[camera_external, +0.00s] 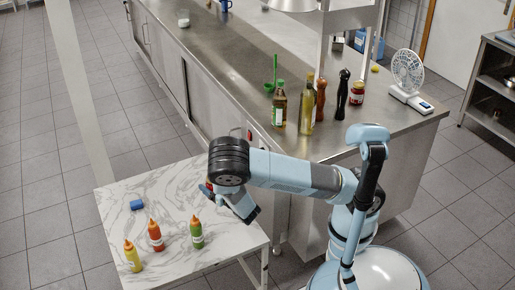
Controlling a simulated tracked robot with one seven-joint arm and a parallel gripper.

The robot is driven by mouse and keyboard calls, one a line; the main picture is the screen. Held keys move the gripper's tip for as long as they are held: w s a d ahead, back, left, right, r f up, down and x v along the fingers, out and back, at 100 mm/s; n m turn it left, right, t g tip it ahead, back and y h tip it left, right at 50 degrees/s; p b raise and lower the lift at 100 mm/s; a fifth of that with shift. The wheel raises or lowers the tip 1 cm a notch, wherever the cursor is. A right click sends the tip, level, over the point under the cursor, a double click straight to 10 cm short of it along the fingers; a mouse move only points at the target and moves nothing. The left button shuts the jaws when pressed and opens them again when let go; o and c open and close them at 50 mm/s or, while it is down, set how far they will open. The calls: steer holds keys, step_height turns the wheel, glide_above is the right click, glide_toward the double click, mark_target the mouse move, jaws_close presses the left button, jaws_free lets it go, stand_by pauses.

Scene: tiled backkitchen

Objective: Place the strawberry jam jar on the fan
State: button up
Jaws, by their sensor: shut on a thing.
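My gripper (232,206) is low over the white marble table at its right side, pointing down. It is shut on a mostly hidden thing, of which only a small red and dark part (209,187) shows beside the fingers; I cannot tell what it is. The white fan (407,72) stands upright at the right end of the steel counter, on or against a white base with a small display. A small jar (357,93) with red contents and a pale label stands on the counter left of the fan; its label is too small to read.
A pepper mill (342,95), a brown mill (321,99), an oil bottle (307,105) and a green-labelled bottle (279,108) stand on the counter left of the jar. Sauce bottles (155,236) and a blue block (137,205) are on the marble table (180,182).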

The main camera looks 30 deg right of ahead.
step_height(320, 180, up, 47)
steer(key=w+d+m+h, duration=0.2)
steer(key=w+d+h, duration=0.3)
steer(key=d, duration=0.8)
steer(key=w+d+m+h, duration=0.25)
steer(key=w+d, duration=0.45)
steer(key=d, duration=0.6)
steer(key=w+d+m+h, duration=0.35)
steer(key=w+d, duration=0.25)
steer(key=d, duration=0.7)
steer(key=s+d+m+g+h, duration=0.25)
steer(key=d+h, duration=0.25)
steer(key=d, duration=1.7)
steer(key=s+d+m+g+h, duration=0.2)
steer(key=s+d, duration=0.3)
steer(key=d, duration=0.6)
steer(key=s+d+m+g+h, duration=0.15)
steer(key=s+d, duration=0.35)
steer(key=d, duration=0.5)
steer(key=shift+g, duration=0.3)
steer(key=shift+a+f, duration=0.15)
steer(key=shift+f, duration=15.35)
steer(key=shift+w+a+f, duration=0.1)
steer(key=shift+f, duration=0.35)
